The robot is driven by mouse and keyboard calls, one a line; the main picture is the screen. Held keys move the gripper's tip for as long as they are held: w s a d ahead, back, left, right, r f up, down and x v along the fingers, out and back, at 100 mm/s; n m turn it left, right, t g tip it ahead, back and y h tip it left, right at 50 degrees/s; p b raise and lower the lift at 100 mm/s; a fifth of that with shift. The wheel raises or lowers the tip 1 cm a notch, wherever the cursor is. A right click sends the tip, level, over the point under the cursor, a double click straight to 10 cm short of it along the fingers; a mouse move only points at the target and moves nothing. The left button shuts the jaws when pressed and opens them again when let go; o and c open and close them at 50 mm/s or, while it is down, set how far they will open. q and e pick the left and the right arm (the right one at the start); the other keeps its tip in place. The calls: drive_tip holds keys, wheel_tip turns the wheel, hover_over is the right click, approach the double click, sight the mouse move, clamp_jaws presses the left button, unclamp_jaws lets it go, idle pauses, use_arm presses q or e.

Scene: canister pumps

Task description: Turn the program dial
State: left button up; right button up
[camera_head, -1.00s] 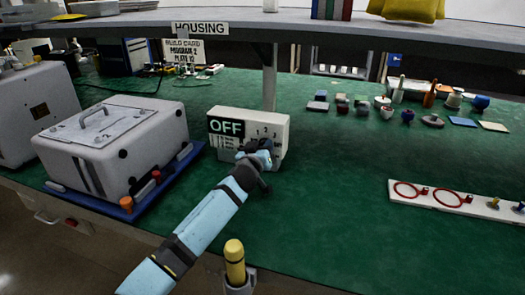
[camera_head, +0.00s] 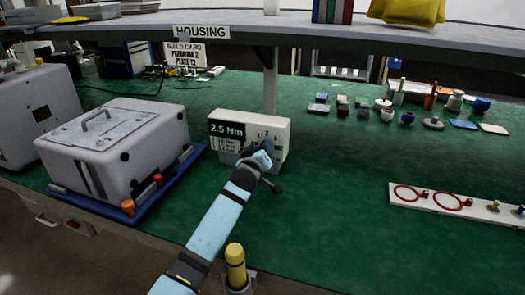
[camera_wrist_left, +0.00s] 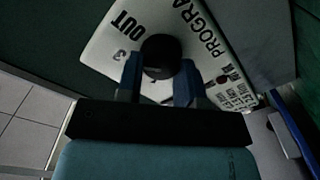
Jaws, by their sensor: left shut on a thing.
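The white program box (camera_head: 278,146) stands on the green bench, with a dark display (camera_head: 228,129) that reads "2.5 Nm". My left gripper (camera_head: 258,160) is at the lower right of its front face. In the left wrist view my left gripper (camera_wrist_left: 158,82) has its two blue fingers on either side of the round black dial (camera_wrist_left: 161,54), shut on it. The white face around the dial shows "PROGRA", "OUT" and a "3". The dial is mostly hidden by my gripper in the head view. My right gripper is not in view.
A white housing with a handle (camera_head: 120,145) sits on a blue tray (camera_head: 165,190) left of the box. A shelf post (camera_head: 270,80) rises behind the box. A white strip with red rings (camera_head: 455,206) lies at the right. The bench between is clear.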

use_arm(q)
drive_tip(key=shift+f, duration=0.1)
drive_tip(key=o, duration=0.9)
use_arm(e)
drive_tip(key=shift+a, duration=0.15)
use_arm(q)
drive_tip(key=p+v, duration=1.1)
drive_tip(key=v, duration=0.3)
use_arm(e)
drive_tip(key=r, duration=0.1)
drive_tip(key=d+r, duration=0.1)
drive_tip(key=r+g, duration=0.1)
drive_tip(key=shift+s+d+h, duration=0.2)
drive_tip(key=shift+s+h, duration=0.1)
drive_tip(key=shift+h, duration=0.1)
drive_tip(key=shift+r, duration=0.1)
